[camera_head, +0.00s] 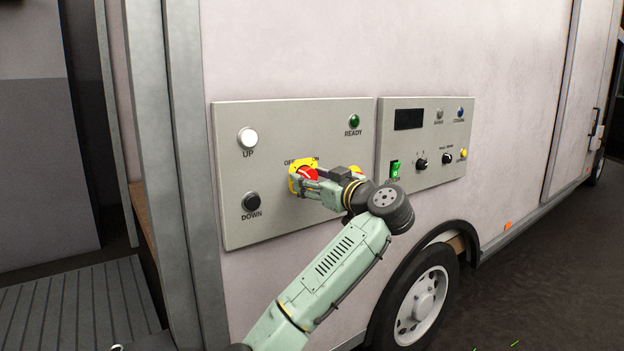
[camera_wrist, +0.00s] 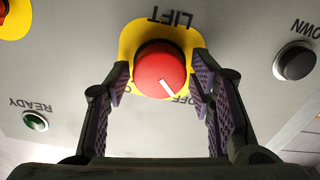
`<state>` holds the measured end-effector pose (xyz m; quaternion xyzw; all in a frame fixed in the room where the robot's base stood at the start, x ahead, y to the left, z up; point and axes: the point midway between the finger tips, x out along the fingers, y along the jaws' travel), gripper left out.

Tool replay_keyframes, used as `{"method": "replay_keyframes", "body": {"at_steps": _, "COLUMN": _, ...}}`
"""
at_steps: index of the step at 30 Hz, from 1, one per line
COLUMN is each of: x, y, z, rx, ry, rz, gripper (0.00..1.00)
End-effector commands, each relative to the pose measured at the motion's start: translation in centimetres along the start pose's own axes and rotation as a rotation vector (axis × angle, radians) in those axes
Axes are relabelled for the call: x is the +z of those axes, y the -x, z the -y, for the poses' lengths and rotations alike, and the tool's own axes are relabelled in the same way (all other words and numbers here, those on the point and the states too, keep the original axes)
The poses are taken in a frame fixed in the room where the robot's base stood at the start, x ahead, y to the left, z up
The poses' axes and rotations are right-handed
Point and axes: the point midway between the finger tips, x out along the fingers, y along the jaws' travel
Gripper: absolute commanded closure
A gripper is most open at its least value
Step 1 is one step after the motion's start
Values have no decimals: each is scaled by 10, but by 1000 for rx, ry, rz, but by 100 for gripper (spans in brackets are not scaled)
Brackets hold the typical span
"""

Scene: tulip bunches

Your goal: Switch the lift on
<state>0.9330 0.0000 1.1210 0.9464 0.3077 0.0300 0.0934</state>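The lift knob (camera_head: 308,173) is a red dial on a yellow plate on the grey wall panel (camera_head: 285,130). In the wrist view, the knob (camera_wrist: 160,68) appears upside down under the word LIFT. Its white mark points down and right, towards the word OFF. My gripper (camera_wrist: 160,88) is open, with one purple-padded finger on each side of the knob and a small gap showing at both sides. In the head view my gripper (camera_head: 303,184) is close to the panel and partly covers the knob.
The white UP button (camera_head: 247,138), black DOWN button (camera_head: 251,201) and green READY lamp (camera_head: 354,121) share the panel. To the right, a second panel (camera_head: 440,110) carries a lit green switch (camera_head: 395,169) and several knobs. A vehicle wheel (camera_head: 422,307) is below.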

Motion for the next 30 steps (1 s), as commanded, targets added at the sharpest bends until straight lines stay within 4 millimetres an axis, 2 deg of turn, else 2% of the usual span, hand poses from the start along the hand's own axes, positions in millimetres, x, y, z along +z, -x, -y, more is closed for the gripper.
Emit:
{"method": "replay_keyframes", "body": {"at_steps": 2, "x": 0, "y": 0, "z": 0, "rx": 0, "ry": 0, "rz": 0, "gripper": 58}}
{"method": "replay_keyframes", "body": {"at_steps": 16, "x": 0, "y": 0, "z": 0, "rx": -1, "ry": 0, "rz": 0, "gripper": 89}}
{"method": "replay_keyframes", "body": {"at_steps": 23, "x": 2, "y": 0, "z": 0, "rx": 0, "ry": -20, "rz": 1, "gripper": 89}}
{"method": "replay_keyframes", "body": {"at_steps": 30, "x": 5, "y": 1, "z": 0, "rx": 1, "ry": -129, "rz": 4, "gripper": 89}}
